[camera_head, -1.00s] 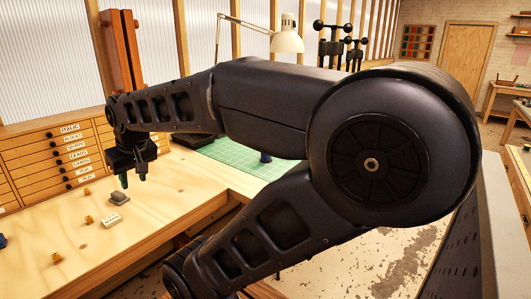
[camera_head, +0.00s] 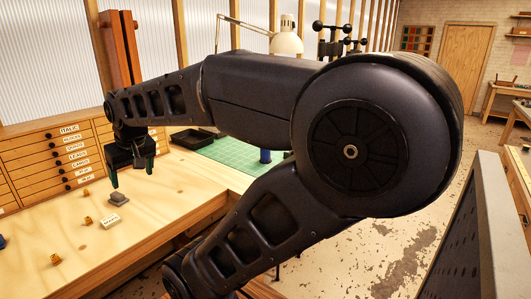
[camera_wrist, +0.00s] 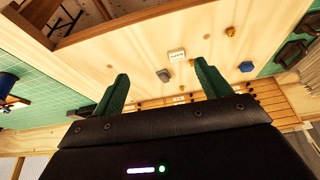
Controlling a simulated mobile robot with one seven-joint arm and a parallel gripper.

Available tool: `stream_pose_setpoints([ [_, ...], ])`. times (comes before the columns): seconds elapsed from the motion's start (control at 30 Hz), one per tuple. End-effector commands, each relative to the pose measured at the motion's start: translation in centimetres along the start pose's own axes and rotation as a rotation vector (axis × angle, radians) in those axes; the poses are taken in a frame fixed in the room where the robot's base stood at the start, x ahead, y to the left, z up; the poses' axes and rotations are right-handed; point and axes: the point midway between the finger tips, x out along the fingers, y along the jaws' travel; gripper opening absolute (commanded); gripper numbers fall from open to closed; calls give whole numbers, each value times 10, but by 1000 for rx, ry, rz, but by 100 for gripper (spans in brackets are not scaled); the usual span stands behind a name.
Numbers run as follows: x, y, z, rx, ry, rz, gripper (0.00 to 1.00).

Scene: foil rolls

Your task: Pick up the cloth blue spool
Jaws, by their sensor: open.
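A dark blue upright thing, which looks like the blue spool (camera_head: 265,156), stands on the green cutting mat (camera_head: 232,152) in the head view, close under my arm. A blue thing on the mat (camera_wrist: 40,68), probably the same spool (camera_wrist: 7,82), is cut by the left edge of the wrist view. Its cloth texture is too small to tell. My gripper (camera_head: 131,174) is open and empty above the wooden bench, well to the left of the spool. Its two green fingers spread apart in the wrist view (camera_wrist: 161,70).
A grey block (camera_head: 119,199), a white label block (camera_head: 110,221) and small yellow pieces (camera_head: 57,259) lie on the bench near my gripper. A black tray (camera_head: 192,139) lies by the mat. Labelled drawers (camera_head: 60,155) and a lamp (camera_head: 285,42) stand behind.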

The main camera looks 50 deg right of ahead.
Motion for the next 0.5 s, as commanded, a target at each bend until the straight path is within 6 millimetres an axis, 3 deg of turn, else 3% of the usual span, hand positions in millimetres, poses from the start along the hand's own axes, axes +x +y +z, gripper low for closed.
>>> stream_pose_setpoints([
  [0.27,-9,45,-72,180,-51,36,76],
  [0.5,-9,105,-134,351,-93,71,76],
])
